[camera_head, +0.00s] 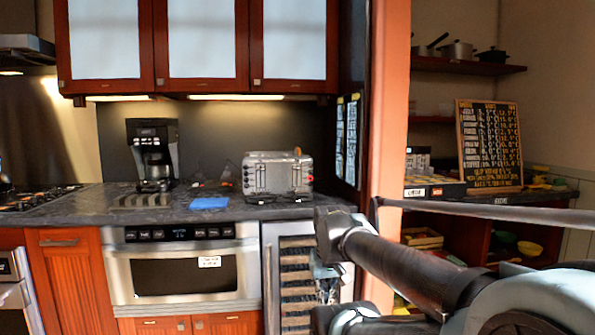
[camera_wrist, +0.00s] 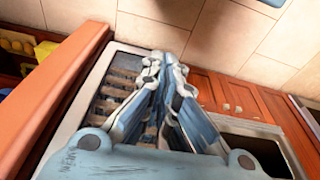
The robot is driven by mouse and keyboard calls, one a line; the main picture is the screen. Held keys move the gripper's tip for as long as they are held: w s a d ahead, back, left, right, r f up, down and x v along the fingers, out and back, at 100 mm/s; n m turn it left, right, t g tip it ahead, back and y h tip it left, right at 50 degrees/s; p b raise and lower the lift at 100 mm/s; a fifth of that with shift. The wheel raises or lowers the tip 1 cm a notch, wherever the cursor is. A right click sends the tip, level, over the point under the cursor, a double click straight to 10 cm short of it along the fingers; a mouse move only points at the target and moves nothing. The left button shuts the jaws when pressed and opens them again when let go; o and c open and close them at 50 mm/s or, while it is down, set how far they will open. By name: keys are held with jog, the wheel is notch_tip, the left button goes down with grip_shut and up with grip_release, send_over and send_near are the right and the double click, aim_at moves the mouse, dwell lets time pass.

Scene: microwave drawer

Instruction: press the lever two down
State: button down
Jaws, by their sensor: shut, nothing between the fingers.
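A silver toaster (camera_head: 277,176) stands on the dark counter near its right end in the head view. Dark vertical lever slots show on its front, but I cannot tell the single levers apart or how far down they sit. My gripper (camera_wrist: 167,62) shows in the wrist view, its two fingers shut together with nothing between them. It is below and in front of the counter, well apart from the toaster. The toaster is not in the wrist view.
A coffee maker (camera_head: 153,153) and a blue cloth (camera_head: 209,203) are on the counter (camera_head: 100,216) left of the toaster. A microwave drawer (camera_head: 185,271) and a wine cooler (camera_head: 297,285) are below. An orange-red pillar (camera_head: 388,130) rises right of the counter.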

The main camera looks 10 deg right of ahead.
jog(key=w+r+n+t+y, duration=0.1)
jog(key=w+r+n, duration=0.1)
jog(key=w+r, duration=1.95)
jog(key=n+t+y, duration=0.1)
jog(key=n, duration=0.2)
send_near(298, 167)
jog(key=shift+s+r, duration=0.2)
jog(key=shift+s, duration=0.1)
jog(key=shift+x, duration=3.55)
jog(key=shift+r, duration=0.1)
